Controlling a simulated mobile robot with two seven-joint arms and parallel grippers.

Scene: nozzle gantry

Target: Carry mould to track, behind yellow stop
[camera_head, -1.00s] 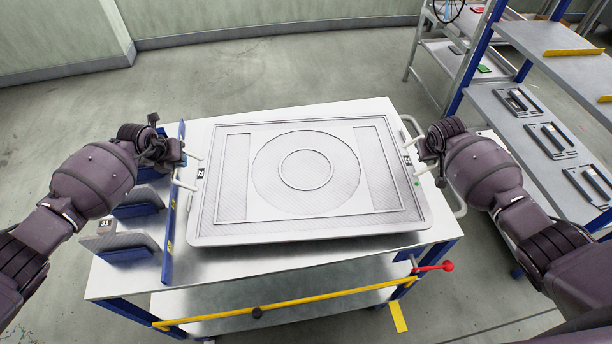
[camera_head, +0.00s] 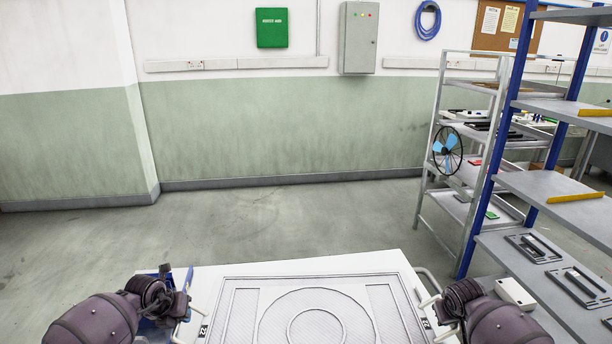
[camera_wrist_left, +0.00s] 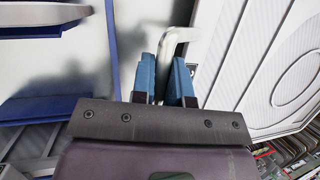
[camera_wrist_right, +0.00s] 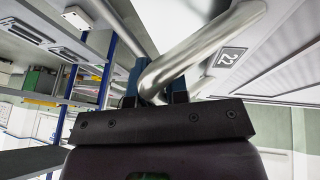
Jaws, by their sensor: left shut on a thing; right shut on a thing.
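The mould (camera_head: 318,312) is a large pale grey plate with concentric rings and framed side panels; its near part is cut off by the bottom of the head view. It lies over the white table top; whether it touches cannot be told. My left gripper (camera_head: 186,309) is shut on the mould's left handle, and the left wrist view shows its blue fingers (camera_wrist_left: 175,80) around the pale bar. My right gripper (camera_head: 430,304) is shut on the right handle; in the right wrist view the metal bar hides part of the fingers (camera_wrist_right: 150,88). No track is clearly identifiable.
A blue-posted shelf rack (camera_head: 490,150) stands at the right, with yellow strips (camera_head: 576,198) on its boards and dark parts on a lower board. Open floor (camera_head: 290,225) lies between table and wall.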

